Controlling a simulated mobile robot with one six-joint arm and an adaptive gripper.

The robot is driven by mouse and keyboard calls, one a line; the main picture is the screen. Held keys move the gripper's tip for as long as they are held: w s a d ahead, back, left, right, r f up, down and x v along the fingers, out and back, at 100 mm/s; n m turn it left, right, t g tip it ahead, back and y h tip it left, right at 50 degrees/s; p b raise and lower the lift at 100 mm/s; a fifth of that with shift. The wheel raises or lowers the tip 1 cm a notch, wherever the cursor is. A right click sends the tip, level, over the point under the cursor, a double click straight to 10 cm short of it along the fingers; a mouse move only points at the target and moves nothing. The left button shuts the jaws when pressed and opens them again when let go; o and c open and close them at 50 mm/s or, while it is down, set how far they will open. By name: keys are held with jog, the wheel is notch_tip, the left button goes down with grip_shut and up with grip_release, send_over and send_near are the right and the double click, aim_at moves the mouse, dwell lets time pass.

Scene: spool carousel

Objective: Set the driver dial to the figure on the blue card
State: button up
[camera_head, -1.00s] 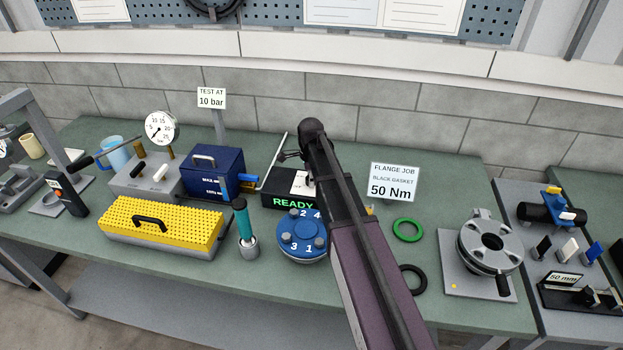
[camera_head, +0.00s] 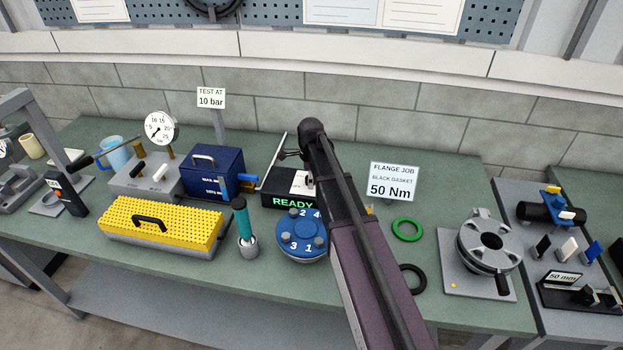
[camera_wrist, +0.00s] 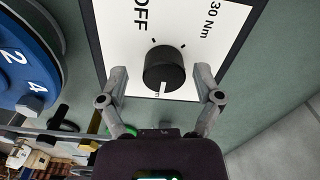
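The dial is a round black knob (camera_wrist: 165,68) on a white panel (camera_wrist: 122,60) marked OFF and 30 Nm, in the wrist view. Its white pointer mark faces the bottom of that picture, away from both labels. My gripper (camera_wrist: 152,76) is open, with one finger on each side of the knob and gaps between. In the head view my arm partly hides the black box (camera_head: 268,188) with a green READY sign. A white card (camera_head: 394,182) reads FLANGE JOB, BLACK GASKET, 50 Nm. I see no blue card with a readable figure.
A blue numbered disc with bolts (camera_head: 300,238) stands in front of the READY box and shows in the wrist view (camera_wrist: 22,62). A teal-handled tool (camera_head: 241,218) stands left of it. Green (camera_head: 408,238) and black rings lie right. A small plain blue plate (camera_head: 593,250) is far right.

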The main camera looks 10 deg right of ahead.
jog(key=shift+w, duration=0.15)
jog(key=shift+r+p, duration=0.4)
notch_tip(320, 180, up, 8)
jog(key=p, duration=0.8)
jog(key=shift+r, duration=0.25)
jog(key=shift+r+p, duration=0.1)
jog(key=shift+p, duration=0.25)
